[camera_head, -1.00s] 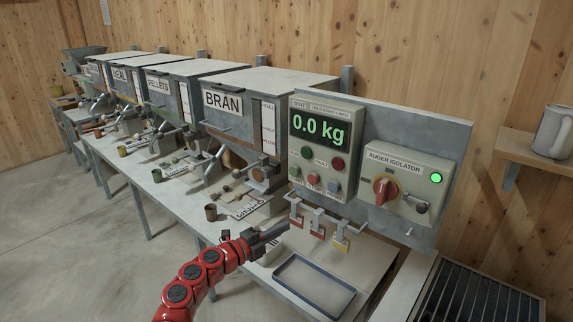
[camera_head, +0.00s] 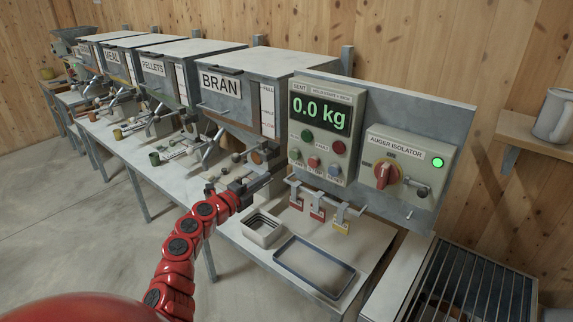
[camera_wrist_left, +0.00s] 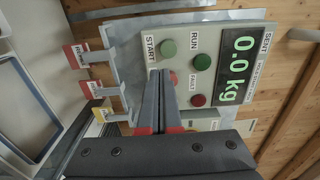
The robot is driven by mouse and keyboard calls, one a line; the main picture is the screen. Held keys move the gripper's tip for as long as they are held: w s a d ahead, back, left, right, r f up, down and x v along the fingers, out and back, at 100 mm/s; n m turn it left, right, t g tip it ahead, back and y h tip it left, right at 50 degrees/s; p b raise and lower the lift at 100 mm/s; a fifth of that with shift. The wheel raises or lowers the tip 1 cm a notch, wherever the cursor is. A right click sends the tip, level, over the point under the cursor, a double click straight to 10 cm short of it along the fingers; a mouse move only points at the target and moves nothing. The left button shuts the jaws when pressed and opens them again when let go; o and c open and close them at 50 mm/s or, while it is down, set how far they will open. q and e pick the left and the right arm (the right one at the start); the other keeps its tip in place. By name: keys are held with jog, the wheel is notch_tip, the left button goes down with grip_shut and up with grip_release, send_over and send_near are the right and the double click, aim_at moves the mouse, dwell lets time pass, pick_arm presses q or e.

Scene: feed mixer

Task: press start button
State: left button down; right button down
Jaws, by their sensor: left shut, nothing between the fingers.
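The start button is a small green round button (camera_head: 297,162) at the lower left of the grey control box (camera_head: 355,100). In the left wrist view the green button (camera_wrist_left: 168,47) sits beside the sideways START label. My left gripper (camera_head: 264,184) is shut and empty, below and left of the button in the head view. In the left wrist view the closed fingertips (camera_wrist_left: 160,72) point at the panel near the button and cover part of its lower row. They appear apart from the button; the exact gap cannot be told. My right gripper is not in view.
The display (camera_head: 321,115) reads 0.0 kg. A red tag (camera_head: 296,201) and others hang on a rail below the box. An isolator box (camera_head: 405,165) with a red knob is at right. A blue-rimmed tray (camera_head: 315,266) and a square container (camera_head: 262,230) are on the bench.

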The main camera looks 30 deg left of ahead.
pick_arm(q)
jog(key=p, duration=0.3)
send_near(295, 154)
jog(key=w+f, duration=0.2)
jog(key=w, duration=0.4)
jog(key=shift+w+a+f, duration=0.25)
jog(key=shift+w+f, duration=0.1)
jog(key=shift+w, duration=0.1)
